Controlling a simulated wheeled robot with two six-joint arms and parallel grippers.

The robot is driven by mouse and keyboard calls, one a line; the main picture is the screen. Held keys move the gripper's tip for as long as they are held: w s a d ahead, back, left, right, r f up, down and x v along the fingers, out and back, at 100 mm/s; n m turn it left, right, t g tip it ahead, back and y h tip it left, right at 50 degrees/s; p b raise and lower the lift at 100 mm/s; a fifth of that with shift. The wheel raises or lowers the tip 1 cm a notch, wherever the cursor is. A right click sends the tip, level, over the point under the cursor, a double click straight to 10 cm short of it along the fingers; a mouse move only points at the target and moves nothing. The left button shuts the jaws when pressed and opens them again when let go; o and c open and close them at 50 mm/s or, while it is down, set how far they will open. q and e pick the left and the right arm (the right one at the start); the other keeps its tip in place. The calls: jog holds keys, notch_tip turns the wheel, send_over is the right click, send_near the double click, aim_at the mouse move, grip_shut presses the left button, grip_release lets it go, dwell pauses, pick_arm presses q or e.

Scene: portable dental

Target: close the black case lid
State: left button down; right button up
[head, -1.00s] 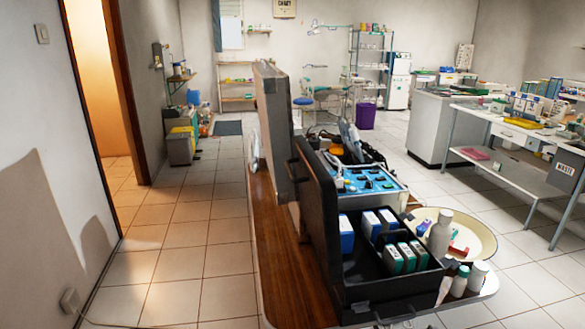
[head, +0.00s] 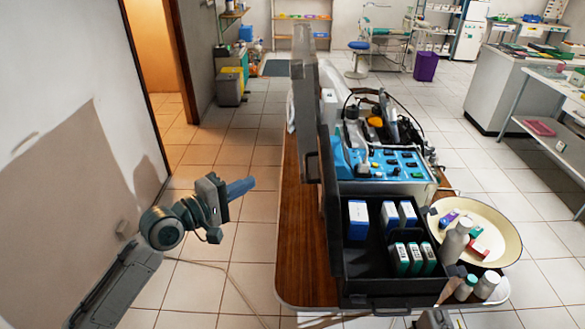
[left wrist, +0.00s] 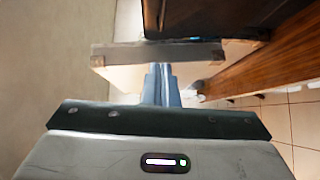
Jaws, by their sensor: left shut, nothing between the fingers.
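The black case (head: 385,287) is open on the wooden table, its tray facing up with blue-and-white and green-and-white boxes inside. Its black lid (head: 331,200) stands upright along the left side, seen nearly edge-on. My left gripper (head: 241,187) is shut and empty, left of the lid and apart from it, pointing right toward it. In the left wrist view the shut blue-grey fingers (left wrist: 162,85) point at a grey-edged panel. A black surface (left wrist: 200,18) shows above, probably part of a case; I cannot tell which.
A blue equipment case (head: 385,165) with a tall grey lid (head: 305,95) stands behind the black case. A cream basin (head: 505,225) and bottles (head: 455,242) sit to the right. The table's wooden left strip (head: 300,240) is bare. A wall is at left.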

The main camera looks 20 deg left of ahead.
pick_arm(q)
jog(key=w+d+p, duration=0.4)
jog(key=w+d, duration=0.4)
jog(key=shift+w+d+f, duration=0.15)
jog(key=shift+w+f, duration=0.15)
jog(key=shift+f, duration=0.05)
jog(key=shift+w, duration=0.1)
